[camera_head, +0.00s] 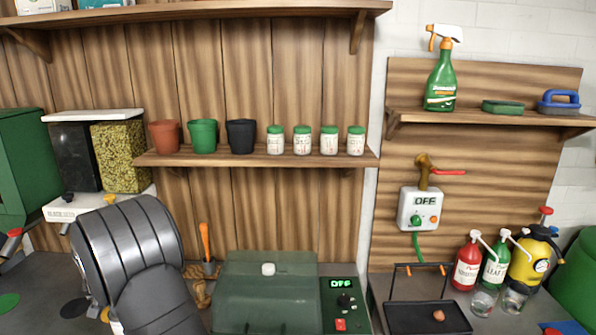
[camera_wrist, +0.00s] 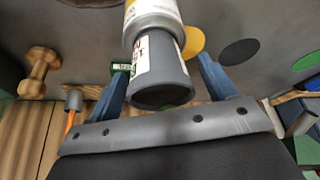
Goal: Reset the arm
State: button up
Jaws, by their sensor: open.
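My gripper (camera_wrist: 160,66) shows in the wrist view as two blue fingers, spread apart. A grey container with a white and yellow label (camera_wrist: 157,62) appears between the fingers, with visible gaps on both sides. I cannot tell its exact depth relative to the fingertips. In the head view my grey arm fills the lower left and hides the gripper and most of what lies behind it.
A yellow disc (camera_wrist: 193,42) and a dark disc (camera_wrist: 240,52) lie on the grey bench near the container. An orange-handled tool (camera_head: 205,243) and a green machine (camera_head: 265,290) stand right of my arm. A shelf (camera_head: 255,158) with pots and jars is above.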

jog(key=v, duration=1.3)
jog(key=x, duration=1.2)
jog(key=shift+w+a+f, duration=0.1)
jog(key=shift+w+f, duration=0.1)
jog(key=shift+f, duration=0.15)
notch_tip(320, 180, up, 5)
jog(key=shift+f, duration=0.2)
jog(key=w+d+r, duration=0.3)
jog(key=d+r, duration=0.8)
jog(key=r, duration=0.1)
jog(key=w+d+m+h, duration=0.1)
jog(key=w+d+m, duration=0.1)
jog(key=d, duration=1.2)
jog(key=w+d+m+h, duration=0.1)
jog(key=w+d+m, duration=0.2)
jog(key=d, duration=1.1)
jog(key=w+d+m+h, duration=0.1)
jog(key=w+d+m, duration=0.2)
jog(key=d, duration=1.1)
jog(key=shift+d, duration=0.15)
